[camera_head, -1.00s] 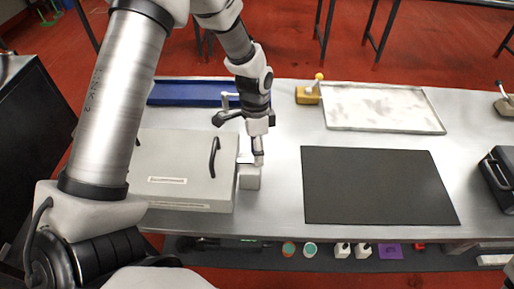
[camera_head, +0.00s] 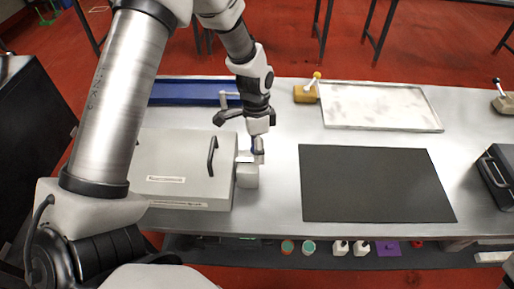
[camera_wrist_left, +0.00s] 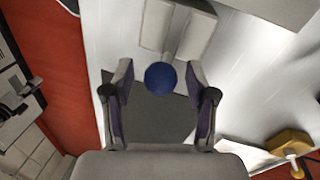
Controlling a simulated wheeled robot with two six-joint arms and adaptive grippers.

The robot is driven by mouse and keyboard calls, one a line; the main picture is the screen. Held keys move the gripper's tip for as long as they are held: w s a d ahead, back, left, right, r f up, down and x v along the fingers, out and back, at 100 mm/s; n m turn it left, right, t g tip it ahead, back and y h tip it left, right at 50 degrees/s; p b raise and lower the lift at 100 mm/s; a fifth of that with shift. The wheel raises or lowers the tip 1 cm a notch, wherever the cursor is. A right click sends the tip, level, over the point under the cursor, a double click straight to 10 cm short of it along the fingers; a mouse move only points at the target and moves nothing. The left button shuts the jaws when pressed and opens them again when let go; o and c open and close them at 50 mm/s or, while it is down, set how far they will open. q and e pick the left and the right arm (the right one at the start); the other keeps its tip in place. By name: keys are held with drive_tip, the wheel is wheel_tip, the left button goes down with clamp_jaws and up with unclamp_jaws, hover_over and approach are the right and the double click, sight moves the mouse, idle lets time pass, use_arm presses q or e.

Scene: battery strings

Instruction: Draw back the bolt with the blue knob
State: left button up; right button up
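The blue knob (camera_wrist_left: 160,78) shows in the left wrist view as a round ball on the end of a short bolt (camera_wrist_left: 173,50) that runs into a pale grey block (camera_wrist_left: 198,35). In the head view the block (camera_head: 247,177) stands at the right side of a grey lidded box (camera_head: 175,190). My left gripper (camera_head: 257,152) points down just above the block. In the left wrist view its two fingers (camera_wrist_left: 158,88) are open, one on each side of the knob, with a gap on both sides. The knob is mostly hidden by the fingers in the head view. My right gripper is not in view.
The box lid carries a dark handle (camera_head: 212,156). A black mat (camera_head: 375,185) lies to the right, a white-topped tray (camera_head: 380,106) and a yellow block with a lever (camera_head: 305,94) behind. A blue tray (camera_head: 190,92) lies at the back left. Bare table surrounds the mat.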

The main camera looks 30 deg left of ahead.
use_arm(q)
wheel_tip(320, 180, up, 12)
drive_tip(key=w+a, duration=0.1)
drive_tip(key=shift+w+a, duration=0.25)
drive_tip(key=shift+w, duration=0.15)
drive_tip(key=shift+f, duration=0.15)
